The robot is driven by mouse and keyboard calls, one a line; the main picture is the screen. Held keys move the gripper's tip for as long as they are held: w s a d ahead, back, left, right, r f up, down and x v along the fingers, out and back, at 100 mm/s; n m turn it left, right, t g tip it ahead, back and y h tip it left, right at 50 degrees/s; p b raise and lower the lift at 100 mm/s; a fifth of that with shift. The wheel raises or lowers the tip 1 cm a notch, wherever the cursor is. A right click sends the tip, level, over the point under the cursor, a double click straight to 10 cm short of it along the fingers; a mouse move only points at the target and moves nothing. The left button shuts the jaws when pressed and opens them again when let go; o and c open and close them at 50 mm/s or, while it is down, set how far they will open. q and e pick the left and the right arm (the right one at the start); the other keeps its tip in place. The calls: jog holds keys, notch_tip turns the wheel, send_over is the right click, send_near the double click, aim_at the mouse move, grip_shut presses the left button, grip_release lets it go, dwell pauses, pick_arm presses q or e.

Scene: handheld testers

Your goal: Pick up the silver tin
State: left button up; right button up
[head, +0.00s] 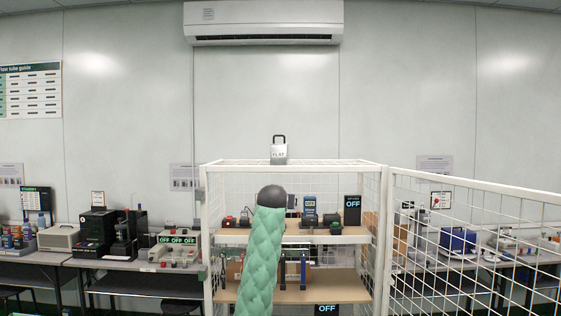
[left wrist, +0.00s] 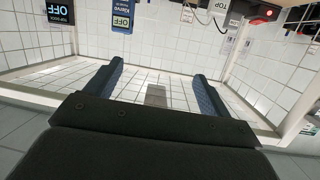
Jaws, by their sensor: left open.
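In the left wrist view, my left gripper (left wrist: 160,82) is open, with a dark blue finger on each side. A small grey block (left wrist: 156,92) shows between the fingers against white mesh. It may be the silver tin, but it is too small to be sure. It is not held, and I cannot tell its distance from the fingers. In the head view, I cannot pick out the tin for sure. A green padded arm link (head: 258,262) of mine rises in front of the shelves and hides part of them. My right gripper is not in view.
A white mesh cage (head: 290,163) holds an upper shelf (head: 345,237) with several testers and a lower shelf (head: 335,288). Its mesh door (head: 470,240) swings out to the right. A padlock-shaped object (head: 279,153) stands on top. Benches with instruments (head: 95,235) line the wall.

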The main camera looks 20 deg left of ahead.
aim_at(277, 150)
pick_arm(q)
jog(key=r, duration=0.5)
jog(key=w+a+r+t, duration=0.1)
jog(key=r, duration=0.5)
jog(key=w+a+r+t+y, duration=0.1)
jog(key=r, duration=0.4)
jog(key=shift+r+n+p, duration=0.3)
jog(key=shift+n+p, duration=0.1)
jog(key=shift+w+a+r, duration=0.2)
jog(key=shift+w, duration=0.35)
jog(key=shift+p+x, duration=0.7)
jog(key=shift+x, duration=0.55)
jog(key=p+x, duration=0.3)
jog(key=x, duration=0.1)
jog(key=shift+w+d, duration=0.1)
jog(key=shift+d, duration=0.15)
jog(key=shift+w+a+f, duration=0.1)
jog(key=shift+w+f, duration=0.1)
jog(key=shift+w, duration=0.25)
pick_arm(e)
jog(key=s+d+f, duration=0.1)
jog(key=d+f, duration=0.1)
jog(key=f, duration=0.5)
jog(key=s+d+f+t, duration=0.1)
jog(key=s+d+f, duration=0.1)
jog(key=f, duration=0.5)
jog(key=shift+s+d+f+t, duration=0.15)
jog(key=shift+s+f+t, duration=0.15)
